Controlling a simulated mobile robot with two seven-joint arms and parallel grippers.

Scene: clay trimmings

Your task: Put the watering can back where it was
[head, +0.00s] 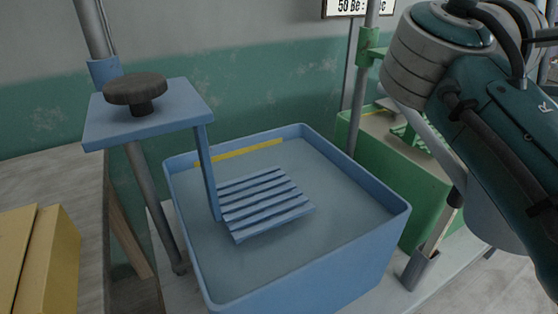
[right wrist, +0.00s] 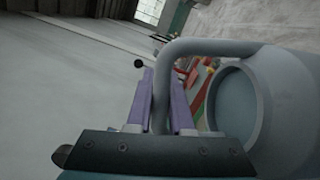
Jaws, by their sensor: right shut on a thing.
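The grey watering can (right wrist: 290,95) fills the right of the right wrist view, with its round opening and curved tube handle showing. My right gripper (right wrist: 162,88) has its purple fingers on both sides of the handle and is shut on it. In the head view my right arm comes in at the upper right and its gripper is hidden. A grey-blue rounded shape shows below that arm; I cannot tell whether it is the can. My left gripper is in neither view.
A blue water-filled tub (head: 345,275) with a slatted blue rack (head: 265,205) stands centre. A blue plate with a dark knob (head: 136,90) rises at its left. A green tub (head: 420,180) stands behind right. A yellow box (head: 50,265) lies on the left table (head: 75,180).

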